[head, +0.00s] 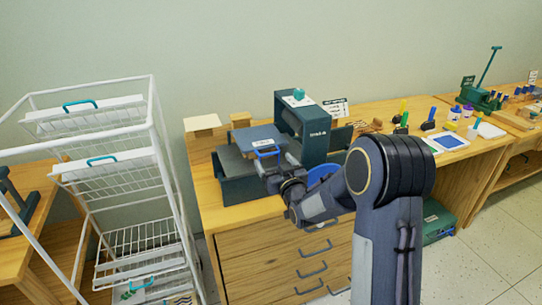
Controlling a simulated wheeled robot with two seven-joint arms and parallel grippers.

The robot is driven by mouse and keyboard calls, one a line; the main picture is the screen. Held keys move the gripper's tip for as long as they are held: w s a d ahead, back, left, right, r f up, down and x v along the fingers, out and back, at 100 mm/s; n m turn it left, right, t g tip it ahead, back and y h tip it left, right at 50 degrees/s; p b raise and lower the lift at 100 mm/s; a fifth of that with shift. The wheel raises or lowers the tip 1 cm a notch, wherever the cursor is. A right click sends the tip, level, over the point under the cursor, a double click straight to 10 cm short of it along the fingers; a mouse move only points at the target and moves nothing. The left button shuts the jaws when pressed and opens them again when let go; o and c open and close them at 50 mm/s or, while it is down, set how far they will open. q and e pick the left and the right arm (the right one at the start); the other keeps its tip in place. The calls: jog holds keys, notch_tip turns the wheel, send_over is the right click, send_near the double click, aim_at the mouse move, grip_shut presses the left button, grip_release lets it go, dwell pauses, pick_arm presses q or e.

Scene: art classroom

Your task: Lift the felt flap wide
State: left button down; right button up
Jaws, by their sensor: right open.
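A blue-grey flap (256,136) with a white label and a blue handle (266,153) at its front edge lies over the bed of a dark green press (302,120). I take it for the felt flap. It looks tilted, but how far it is raised I cannot tell. My right arm comes in from the lower right. Its open gripper (268,168) is right at the handle, just below it in the picture. Whether the fingers touch the handle is unclear. My left gripper is out of view.
A white wire rack (145,130) with teal-handled trays stands left of the wooden cabinet (225,218). Ink rollers (429,120), bottles and a blue-inked slab (448,141) lie on the bench to the right. A green box (438,220) is on the floor below.

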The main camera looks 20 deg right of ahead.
jog(key=w, duration=0.3)
jog(key=shift+w+d+p, duration=0.1)
jog(key=shift+w+p, duration=0.2)
